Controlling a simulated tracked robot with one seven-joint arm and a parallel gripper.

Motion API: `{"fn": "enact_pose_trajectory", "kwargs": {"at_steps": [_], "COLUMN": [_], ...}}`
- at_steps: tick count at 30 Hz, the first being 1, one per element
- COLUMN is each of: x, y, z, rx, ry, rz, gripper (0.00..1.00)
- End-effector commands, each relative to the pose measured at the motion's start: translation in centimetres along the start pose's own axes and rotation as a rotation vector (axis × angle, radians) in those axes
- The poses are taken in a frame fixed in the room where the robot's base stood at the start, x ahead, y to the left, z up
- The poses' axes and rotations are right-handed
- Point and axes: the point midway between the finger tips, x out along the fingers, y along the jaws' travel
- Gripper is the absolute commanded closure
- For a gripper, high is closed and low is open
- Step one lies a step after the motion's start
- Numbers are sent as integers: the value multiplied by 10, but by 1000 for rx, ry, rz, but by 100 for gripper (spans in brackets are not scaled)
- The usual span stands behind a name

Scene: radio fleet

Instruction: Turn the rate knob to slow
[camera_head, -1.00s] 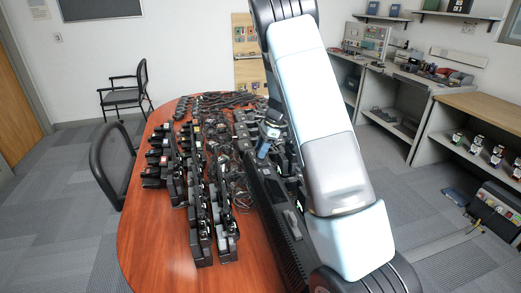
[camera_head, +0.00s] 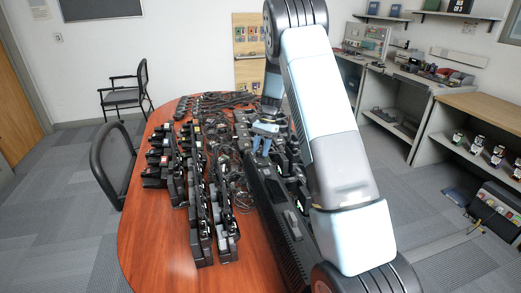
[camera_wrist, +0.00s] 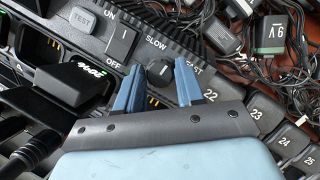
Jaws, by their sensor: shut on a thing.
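The rate knob (camera_wrist: 160,73) is a round black knob on a dark panel in the wrist view. The SLOW label (camera_wrist: 157,43) is above it and the FAST label (camera_wrist: 191,68) is to its right. A light mark shows on the knob, but I cannot tell exactly where it points. My gripper (camera_wrist: 161,68) has blue fingers, one on each side of the knob, and is shut on it. In the head view my gripper (camera_head: 262,141) is over the long black charger unit (camera_head: 273,205); the knob is too small to make out there.
An ON/OFF rocker switch (camera_wrist: 123,40) and a TEST button (camera_wrist: 83,19) are left of the knob. A 9V adapter (camera_wrist: 276,34) and tangled cables lie beyond the panel. Rows of black radios (camera_head: 197,215) stand on the wooden table (camera_head: 150,235).

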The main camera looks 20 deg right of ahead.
Motion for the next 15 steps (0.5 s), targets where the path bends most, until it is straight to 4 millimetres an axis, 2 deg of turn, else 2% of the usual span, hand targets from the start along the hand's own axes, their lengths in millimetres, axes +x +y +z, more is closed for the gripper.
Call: {"fn": "enact_pose_trajectory", "kwargs": {"at_steps": [15], "x": [-1], "y": [-5], "z": [0], "rx": [-450], "ry": [5], "rz": [182], "gripper": [93]}}
